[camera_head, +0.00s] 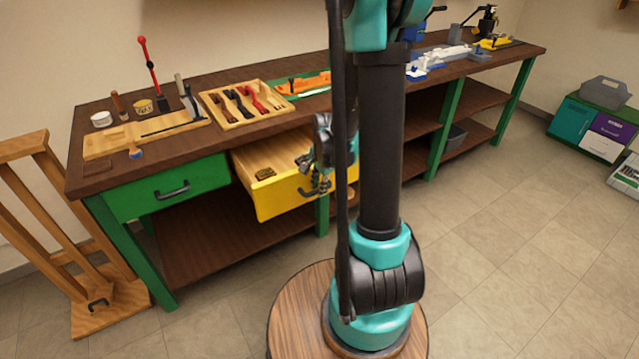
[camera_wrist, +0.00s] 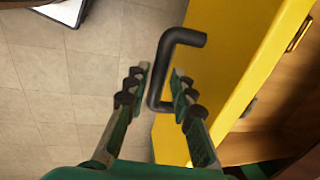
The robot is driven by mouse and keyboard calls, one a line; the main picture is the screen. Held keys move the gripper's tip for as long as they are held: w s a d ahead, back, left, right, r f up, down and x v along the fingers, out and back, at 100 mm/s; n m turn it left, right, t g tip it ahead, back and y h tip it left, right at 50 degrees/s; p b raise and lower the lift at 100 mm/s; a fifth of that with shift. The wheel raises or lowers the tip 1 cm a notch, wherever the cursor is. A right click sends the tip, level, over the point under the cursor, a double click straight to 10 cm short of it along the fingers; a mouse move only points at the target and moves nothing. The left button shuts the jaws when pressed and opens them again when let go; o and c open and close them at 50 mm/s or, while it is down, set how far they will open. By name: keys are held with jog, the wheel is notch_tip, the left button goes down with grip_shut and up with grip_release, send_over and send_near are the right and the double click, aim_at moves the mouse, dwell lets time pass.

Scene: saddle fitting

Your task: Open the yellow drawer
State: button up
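The yellow drawer (camera_head: 276,198) is pulled well out of the workbench, so its wooden inside shows. It fills the right of the wrist view (camera_wrist: 228,62), with its black handle (camera_wrist: 159,66) on the front. My gripper (camera_head: 316,186) is at the right part of the drawer front in the head view, partly hidden by my arm. In the wrist view my gripper (camera_wrist: 160,84) is open, one finger on each side of the handle's bar. Gaps show between the fingers and the bar; I cannot tell whether either touches.
A green drawer (camera_head: 167,187) is shut to the left. The workbench top (camera_head: 205,84) carries a tool tray (camera_head: 243,108) and other tools. A small brown item (camera_head: 265,173) lies in the yellow drawer.

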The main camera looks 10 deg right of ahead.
notch_tip(320, 180, up, 12)
jog(key=s, duration=0.2)
jog(key=shift+d, duration=0.35)
jog(key=shift+s+f, duration=0.1)
dwell(0.3)
jog(key=s+f+n+t, duration=0.1)
jog(key=s+f+n, duration=0.1)
jog(key=s+n, duration=0.5)
jog(key=s+a+f+n+t, duration=0.1)
jog(key=s+f+n, duration=0.2)
jog(key=s+n, duration=0.3)
jog(key=shift+s+a+f+n+h, duration=0.2)
jog(key=shift+s+n+h, duration=0.15)
jog(key=shift+n, duration=0.25)
